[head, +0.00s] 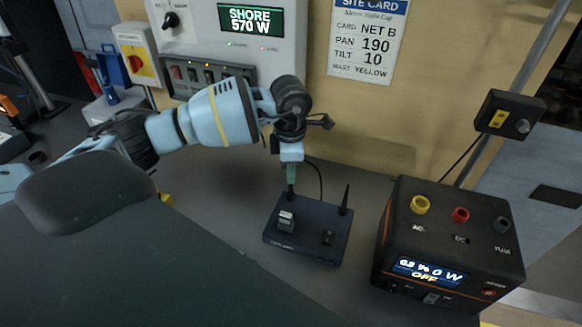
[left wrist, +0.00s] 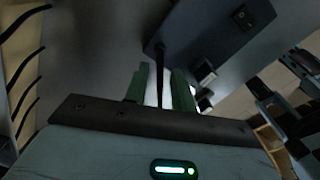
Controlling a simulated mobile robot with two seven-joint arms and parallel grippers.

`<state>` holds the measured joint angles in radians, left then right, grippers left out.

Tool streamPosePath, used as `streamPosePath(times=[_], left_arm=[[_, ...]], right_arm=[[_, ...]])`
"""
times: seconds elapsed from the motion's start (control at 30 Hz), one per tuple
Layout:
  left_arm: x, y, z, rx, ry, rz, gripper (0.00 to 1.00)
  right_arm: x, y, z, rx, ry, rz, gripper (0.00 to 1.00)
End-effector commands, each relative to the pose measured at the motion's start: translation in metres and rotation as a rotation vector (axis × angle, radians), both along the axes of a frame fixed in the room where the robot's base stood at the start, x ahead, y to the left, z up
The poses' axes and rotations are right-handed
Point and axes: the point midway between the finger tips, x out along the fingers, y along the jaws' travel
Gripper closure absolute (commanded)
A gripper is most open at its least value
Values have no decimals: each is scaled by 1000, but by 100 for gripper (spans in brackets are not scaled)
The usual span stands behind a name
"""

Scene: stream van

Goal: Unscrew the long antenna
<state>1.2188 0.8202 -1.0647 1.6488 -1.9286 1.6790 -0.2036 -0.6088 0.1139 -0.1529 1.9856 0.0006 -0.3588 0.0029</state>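A dark box with antennas (head: 308,232) sits on the grey counter; it also shows in the left wrist view (left wrist: 215,38). One thin black antenna (head: 290,192) rises from its back left, its upper part hidden by my left gripper (head: 291,172). A second black antenna (head: 345,197) stands at its back right, fully visible. In the left wrist view the first antenna (left wrist: 160,78) runs between the green fingers of my left gripper (left wrist: 160,88), with a narrow gap on each side. The gripper is open around it, pointing down. My right gripper is out of view.
A black power unit (head: 450,245) with coloured sockets stands right of the box. A grey wall panel (head: 230,45) with switches hangs behind my left arm. A pole with a small control box (head: 508,115) rises at the right. Counter left of the box is clear.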

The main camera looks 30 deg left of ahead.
Motion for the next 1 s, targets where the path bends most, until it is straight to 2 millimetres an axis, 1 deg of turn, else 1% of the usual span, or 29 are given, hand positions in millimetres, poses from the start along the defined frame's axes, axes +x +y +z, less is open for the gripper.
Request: streamPosePath(times=[0.53, 1.0], left_arm=[[0, 0, -1, 0, 1, -236, 74], [0, 0, 0, 0, 0, -272, 74]], right_arm=[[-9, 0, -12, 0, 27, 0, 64], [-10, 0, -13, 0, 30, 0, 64]])
